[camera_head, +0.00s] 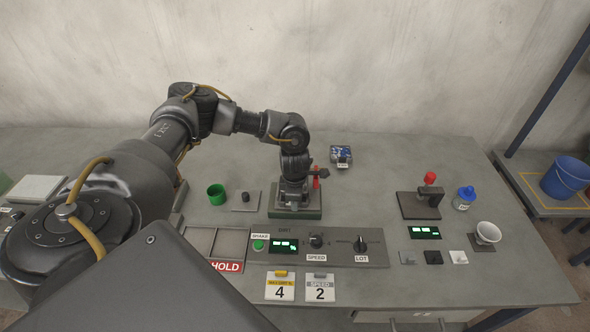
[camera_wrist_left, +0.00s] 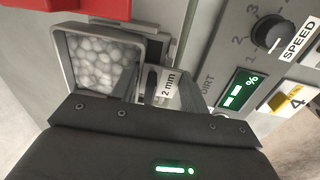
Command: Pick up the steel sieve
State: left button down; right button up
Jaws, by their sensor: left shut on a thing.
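The steel sieve shows in the left wrist view as a square grey rim (camera_wrist_left: 66,62) around white pebble-like balls. A "2 mm" label (camera_wrist_left: 165,88) stands at its near right side. My left gripper (camera_head: 293,186) points down over the green-edged base (camera_head: 296,214) at the back of the control panel. It is shut on the sieve at the labelled side, as far as I can tell. In the head view the arm hides most of the sieve. My right gripper is not in view.
The control panel (camera_head: 372,260) and an empty tray marked HOLD (camera_head: 226,267) lie in front. A red part (camera_head: 316,171) is close beside the gripper. A green cup (camera_head: 216,194) stands left, a blue-capped bottle (camera_head: 464,198) right.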

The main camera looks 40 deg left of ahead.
pick_arm(q)
jog(key=shift+r, duration=0.1)
jog(key=shift+w+r+b, duration=0.1)
jog(key=shift+r+b, duration=0.4)
jog(key=shift+b, duration=0.05)
jog(key=r, duration=0.1)
jog(key=s+r+b, duration=0.1)
jog(key=r, duration=0.1)
jog(key=s+d+r, duration=0.1)
jog(key=shift+r, duration=0.25)
jog(key=s+d+r+p, duration=0.2)
jog(key=s+d+r, duration=0.2)
jog(key=s+r, duration=0.6)
jog(key=shift+s+r, duration=0.2)
jog(key=shift+s, duration=0.4)
